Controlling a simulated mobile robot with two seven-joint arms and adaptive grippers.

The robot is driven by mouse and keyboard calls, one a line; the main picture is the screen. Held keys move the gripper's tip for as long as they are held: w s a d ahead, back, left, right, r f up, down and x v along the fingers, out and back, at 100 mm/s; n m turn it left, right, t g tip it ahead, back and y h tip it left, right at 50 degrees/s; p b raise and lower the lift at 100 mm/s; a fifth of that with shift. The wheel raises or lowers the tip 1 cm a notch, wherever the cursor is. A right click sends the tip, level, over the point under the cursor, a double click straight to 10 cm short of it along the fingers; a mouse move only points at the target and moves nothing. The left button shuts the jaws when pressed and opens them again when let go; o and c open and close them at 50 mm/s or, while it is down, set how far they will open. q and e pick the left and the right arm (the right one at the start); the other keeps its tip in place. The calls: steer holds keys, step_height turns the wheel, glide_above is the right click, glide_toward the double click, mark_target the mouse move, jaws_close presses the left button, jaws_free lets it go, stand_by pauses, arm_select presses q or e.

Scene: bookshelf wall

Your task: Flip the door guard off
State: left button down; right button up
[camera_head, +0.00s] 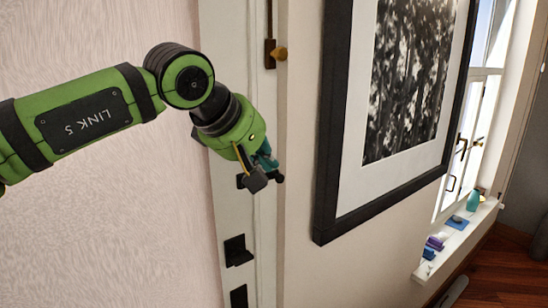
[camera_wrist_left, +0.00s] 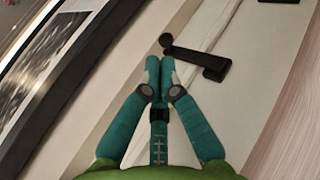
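The black door guard (camera_wrist_left: 195,55) shows in the left wrist view as a bar with a round knob at one end and a plate at the other, fixed on the white door edge and frame. In the head view its dark knob end (camera_head: 279,179) shows just below my left gripper (camera_head: 266,158), which hides part of it. In the left wrist view my left gripper (camera_wrist_left: 159,68) has its teal fingertips together with nothing seen between them. The tips are close to the guard's knob end; I cannot tell whether they touch. My right gripper is not in view.
A brass knob on a dark plate (camera_head: 270,53) is above on the frame. Black door fittings (camera_head: 237,251) are below. A black-framed picture (camera_head: 335,130) hangs close on the right. A window sill (camera_head: 455,240) with small items is farther right.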

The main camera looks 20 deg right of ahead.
mark_target(281, 175)
arm_select(q)
steer(key=p+x, duration=0.1)
steer(key=x, duration=0.2)
steer(key=shift+w+d+f, duration=0.1)
steer(key=shift+d+f, duration=0.05)
stand_by(0.4)
